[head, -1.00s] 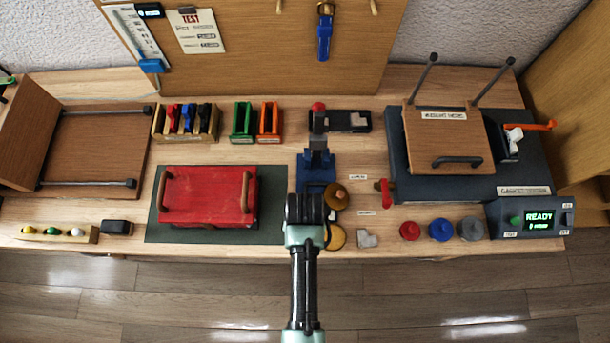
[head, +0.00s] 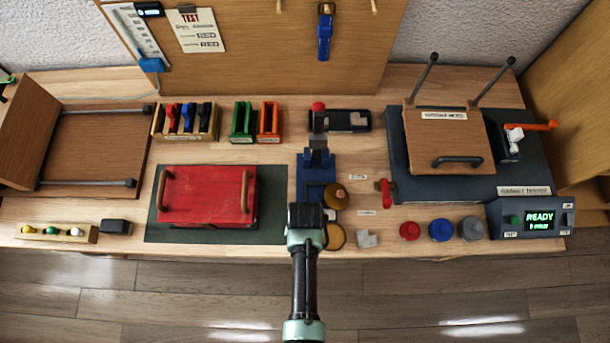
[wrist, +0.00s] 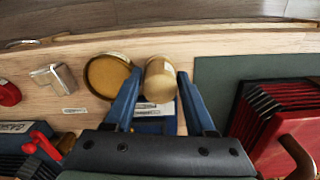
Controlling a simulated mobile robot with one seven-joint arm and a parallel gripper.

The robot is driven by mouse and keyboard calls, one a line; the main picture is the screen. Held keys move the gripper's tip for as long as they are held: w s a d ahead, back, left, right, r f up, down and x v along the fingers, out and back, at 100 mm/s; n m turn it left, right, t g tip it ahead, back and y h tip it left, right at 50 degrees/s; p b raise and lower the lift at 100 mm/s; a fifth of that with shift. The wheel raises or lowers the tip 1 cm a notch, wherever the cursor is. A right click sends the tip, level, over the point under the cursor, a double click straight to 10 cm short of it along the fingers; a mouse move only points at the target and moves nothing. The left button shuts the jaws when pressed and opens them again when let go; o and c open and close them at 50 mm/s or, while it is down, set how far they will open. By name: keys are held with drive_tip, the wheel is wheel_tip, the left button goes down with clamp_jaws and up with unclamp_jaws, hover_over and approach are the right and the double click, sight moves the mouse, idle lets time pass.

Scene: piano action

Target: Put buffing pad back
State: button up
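The buffing pad, a short tan cylinder with a paler end (wrist: 160,80), is between my fingertips in the wrist view. My gripper (wrist: 160,74) appears shut on it, a finger close against each side. In the head view my gripper (head: 306,240) hides the pad and is at the table's front edge, seen from above. A round, shallow dish with a golden-brown inside (wrist: 107,77) is just left of the pad in the wrist view. The dish also shows, partly covered, right of my gripper in the head view (head: 336,237).
A brown round knob (head: 335,196) and a blue stand (head: 309,190) are behind my gripper. A grey L-shaped block (head: 367,238) sits right of the dish. A red box (head: 210,195) on a green mat (head: 272,225) is to the left.

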drive_tip(key=shift+o, duration=1.2)
drive_tip(key=shift+r, duration=0.1)
wheel_tip(320, 180, up, 12)
drive_tip(key=w+r+t, duration=0.8)
drive_tip(key=w+r, duration=1)
drive_tip(key=w+r+n+t, duration=0.1)
drive_tip(key=w+r+t, duration=0.2)
drive_tip(key=r, duration=0.5)
drive_tip(key=w+r+t, duration=0.3)
drive_tip(key=r, duration=0.5)
drive_tip(key=s+r+t, duration=0.2)
drive_tip(key=r+t, duration=0.2)
drive_tip(key=r, duration=0.8)
drive_tip(key=s+r+t, duration=0.2)
drive_tip(key=r+t, duration=0.2)
drive_tip(key=r, duration=0.9)
drive_tip(key=s+r+t, duration=0.5)
drive_tip(key=s+r, duration=0.5)
drive_tip(key=r, duration=0.3)
drive_tip(key=shift+r+n, duration=0.35)
drive_tip(key=shift+n, duration=0.05)
